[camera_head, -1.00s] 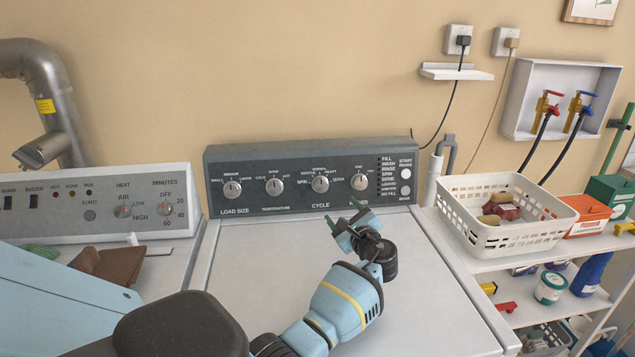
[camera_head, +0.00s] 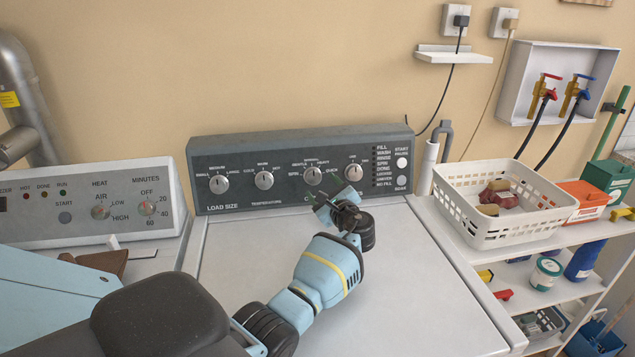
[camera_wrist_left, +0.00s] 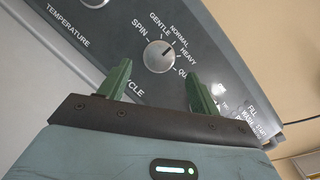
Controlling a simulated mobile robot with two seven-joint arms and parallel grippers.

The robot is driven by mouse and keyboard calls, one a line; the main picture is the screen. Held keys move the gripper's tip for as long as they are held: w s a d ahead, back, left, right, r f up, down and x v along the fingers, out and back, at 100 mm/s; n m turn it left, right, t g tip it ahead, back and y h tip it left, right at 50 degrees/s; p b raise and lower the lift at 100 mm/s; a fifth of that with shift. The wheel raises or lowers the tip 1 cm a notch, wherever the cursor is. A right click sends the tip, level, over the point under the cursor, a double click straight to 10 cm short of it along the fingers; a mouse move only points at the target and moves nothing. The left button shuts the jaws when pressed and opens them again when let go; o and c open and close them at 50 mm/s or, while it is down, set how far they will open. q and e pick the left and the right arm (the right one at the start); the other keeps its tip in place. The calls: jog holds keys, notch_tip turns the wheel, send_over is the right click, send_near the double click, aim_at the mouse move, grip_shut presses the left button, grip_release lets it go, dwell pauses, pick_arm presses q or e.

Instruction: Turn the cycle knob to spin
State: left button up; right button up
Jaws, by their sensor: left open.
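The cycle knob (camera_head: 313,175) is a round silver dial on the dark washer panel (camera_head: 232,153), third from the left. In the left wrist view the cycle knob (camera_wrist_left: 159,56) has a dark pointer mark aimed roughly toward the NORMAL label; SPIN is printed at its upper left. My left gripper (camera_head: 324,199) is open just in front of and below the knob, hiding part of the CYCLE label. In the left wrist view its green fingers (camera_wrist_left: 159,80) stand apart on either side below the knob, with no visible contact. My right gripper is out of view.
Other knobs flank it: load size (camera_head: 219,184), temperature (camera_head: 264,180) and one on the right (camera_head: 354,172). A dryer panel (camera_head: 95,208) stands left; a white basket (camera_head: 478,230) sits on the right shelf.

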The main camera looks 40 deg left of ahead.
aim_at(315, 179)
pick_arm(q)
jog(key=x, duration=0.3)
jog(key=shift+w+a+f, duration=0.15)
jog(key=shift+a, duration=0.15)
jog(key=shift+w+a+b, duration=0.2)
jog(key=shift+a+b, duration=0.1)
jog(key=shift+a, duration=0.15)
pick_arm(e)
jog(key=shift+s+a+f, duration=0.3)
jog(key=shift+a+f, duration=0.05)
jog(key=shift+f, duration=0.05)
pick_arm(q)
jog(key=c, duration=1)
jog(key=shift+o, duration=0.2)
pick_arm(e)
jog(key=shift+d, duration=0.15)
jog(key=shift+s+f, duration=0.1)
